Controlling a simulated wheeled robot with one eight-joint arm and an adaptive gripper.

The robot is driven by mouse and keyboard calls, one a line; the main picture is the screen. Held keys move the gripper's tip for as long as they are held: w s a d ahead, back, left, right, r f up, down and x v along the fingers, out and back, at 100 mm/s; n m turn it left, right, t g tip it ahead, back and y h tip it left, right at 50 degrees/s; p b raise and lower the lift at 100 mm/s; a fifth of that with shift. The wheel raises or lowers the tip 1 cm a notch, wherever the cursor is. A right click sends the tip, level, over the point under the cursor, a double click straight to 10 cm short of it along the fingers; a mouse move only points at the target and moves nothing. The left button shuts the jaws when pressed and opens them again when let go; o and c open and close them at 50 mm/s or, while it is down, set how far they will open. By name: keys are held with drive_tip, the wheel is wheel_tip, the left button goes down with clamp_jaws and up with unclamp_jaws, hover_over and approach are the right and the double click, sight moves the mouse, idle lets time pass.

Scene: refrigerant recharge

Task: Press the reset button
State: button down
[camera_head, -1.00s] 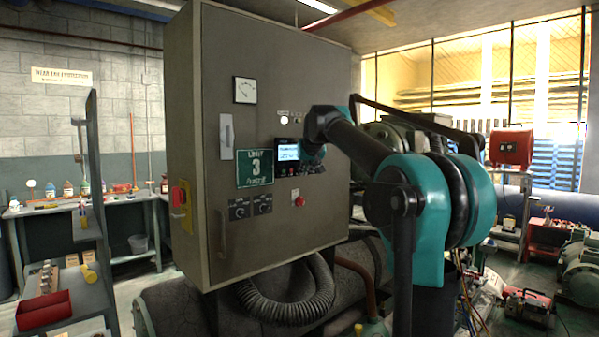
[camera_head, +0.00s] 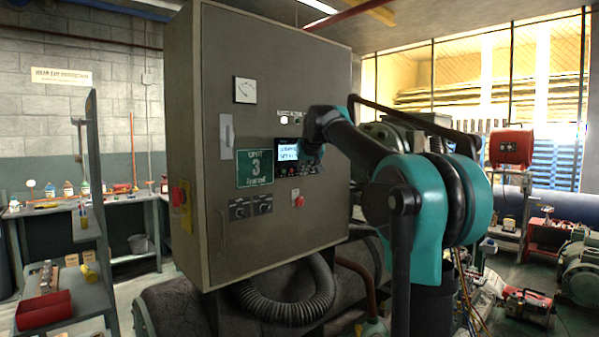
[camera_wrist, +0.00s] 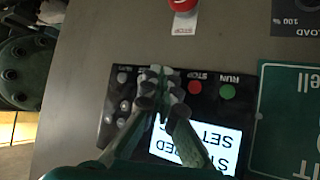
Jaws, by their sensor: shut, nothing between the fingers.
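The control panel (camera_wrist: 108,130) is a black plate with a lit screen (camera_wrist: 196,148), and appears upside down in the wrist view. It carries a green RUN button (camera_wrist: 227,92), a red STOP button (camera_wrist: 195,87) and several small grey buttons (camera_wrist: 123,79) on the left. I cannot make out a reset label; my fingers cover part of the button row. My gripper (camera_wrist: 163,84) is shut and empty, its tips over the row just left of STOP. I cannot tell whether they touch. In the head view the panel (camera_head: 286,148) is partly covered by my gripper.
The grey cabinet (camera_head: 210,80) has a gauge (camera_head: 245,90), a green Unit 3 sign (camera_head: 255,168), knobs (camera_head: 250,207) and a red button (camera_head: 298,201), which also shows near the wrist view's top (camera_wrist: 182,4). A corrugated hose (camera_head: 290,310) hangs below.

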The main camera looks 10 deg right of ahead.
drive_tip(key=shift+s+d, duration=0.4)
drive_tip(key=shift+s, duration=0.15)
drive_tip(key=s+d, duration=0.1)
drive_tip(key=s, duration=0.1)
drive_tip(key=s+d, duration=0.2)
idle(0.5)
idle(0.4)
